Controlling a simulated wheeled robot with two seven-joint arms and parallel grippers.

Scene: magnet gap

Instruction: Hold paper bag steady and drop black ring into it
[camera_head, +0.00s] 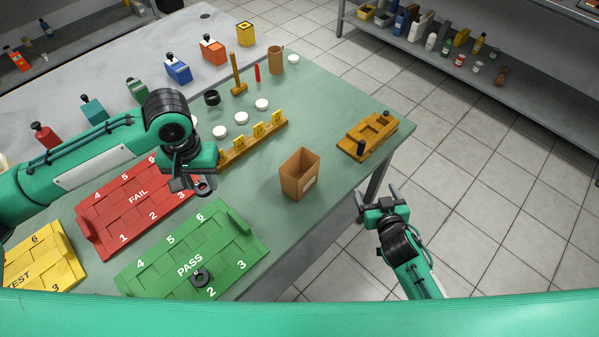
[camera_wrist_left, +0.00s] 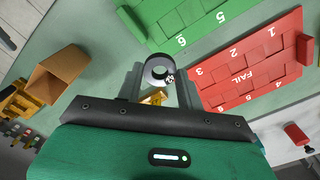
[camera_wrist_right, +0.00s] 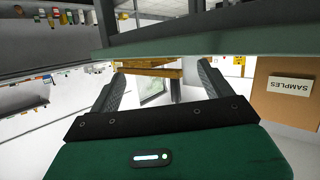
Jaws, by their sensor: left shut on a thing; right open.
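The brown paper bag (camera_head: 298,178) stands upright and open-topped near the table's front edge. It also shows at the left of the left wrist view (camera_wrist_left: 58,78), and its SAMPLES label faces the right wrist camera (camera_wrist_right: 287,92). My left gripper (camera_head: 190,184) is above the near edge of the red FAIL tray, left of the bag. It is shut on a dark ring (camera_wrist_left: 159,68), which shows between its fingertips. My right gripper (camera_head: 378,195) is open and empty, beyond the table edge, to the right of the bag and apart from it.
Another black ring (camera_head: 201,277) lies on the green PASS tray (camera_head: 150,275), and one (camera_head: 212,97) stands further back. The red FAIL tray (camera_head: 92,225) lies below my left arm. A wooden rack with yellow cards (camera_head: 240,146) and a wooden block fixture (camera_head: 367,137) flank the bag.

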